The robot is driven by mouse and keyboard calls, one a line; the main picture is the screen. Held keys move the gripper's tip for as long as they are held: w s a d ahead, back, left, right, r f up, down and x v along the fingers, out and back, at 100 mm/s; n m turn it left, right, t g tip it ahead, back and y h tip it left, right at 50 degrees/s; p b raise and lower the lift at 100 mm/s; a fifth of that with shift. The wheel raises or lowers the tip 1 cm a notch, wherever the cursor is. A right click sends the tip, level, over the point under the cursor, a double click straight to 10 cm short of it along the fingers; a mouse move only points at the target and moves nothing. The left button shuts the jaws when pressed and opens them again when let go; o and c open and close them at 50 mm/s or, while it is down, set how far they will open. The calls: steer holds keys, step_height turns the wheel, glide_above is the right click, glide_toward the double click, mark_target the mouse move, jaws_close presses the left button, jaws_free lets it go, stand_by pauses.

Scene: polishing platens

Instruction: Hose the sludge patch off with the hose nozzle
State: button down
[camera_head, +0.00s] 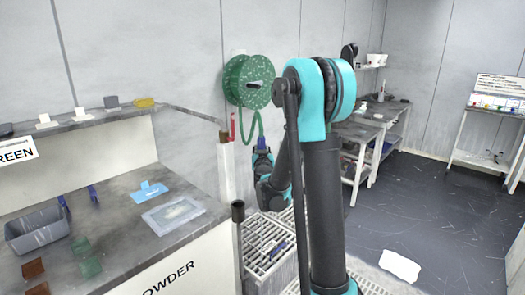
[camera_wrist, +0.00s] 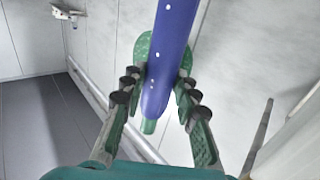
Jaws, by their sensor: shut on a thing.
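My gripper (camera_wrist: 163,82) has its green fingers on both sides of a long blue hose nozzle (camera_wrist: 172,40) and is shut on it. In the head view, my gripper (camera_head: 264,172) is beside the back wall, below the green hose reel (camera_head: 243,72). A loop of green hose (camera_head: 257,122) hangs from the reel to the blue nozzle (camera_head: 262,145). A pale flat patch (camera_head: 400,265) lies on the dark floor at lower right; I cannot tell whether it is the sludge patch. My arm hides part of the room's middle.
A left bench (camera_head: 120,215) holds a grey bin (camera_head: 38,230), coloured blocks and a pale tray (camera_head: 173,214). A slatted grate (camera_head: 268,245) stands below my gripper. Side tables (camera_head: 357,131) stand at the back right. The dark floor at right is mostly clear.

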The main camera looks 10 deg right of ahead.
steer(key=w+d+f, duration=0.3)
steer(key=d, duration=0.6)
steer(key=w+d+f, duration=0.2)
steer(key=w+d, duration=0.1)
steer(key=d, duration=0.6)
steer(key=w+d+f, duration=0.3)
steer(key=d, duration=0.6)
steer(key=s+d+f, duration=0.4)
steer(key=s+d, duration=0.6)
steer(key=d, duration=0.1)
steer(key=s+d+f, duration=0.4)
steer(key=s+d, duration=0.7)
steer(key=d, duration=0.1)
steer(key=s+d+f, duration=0.3)
steer(key=s+d, duration=0.8)
steer(key=d, duration=0.1)
steer(key=shift+s+f, duration=0.25)
steer(key=shift+f, duration=0.15)
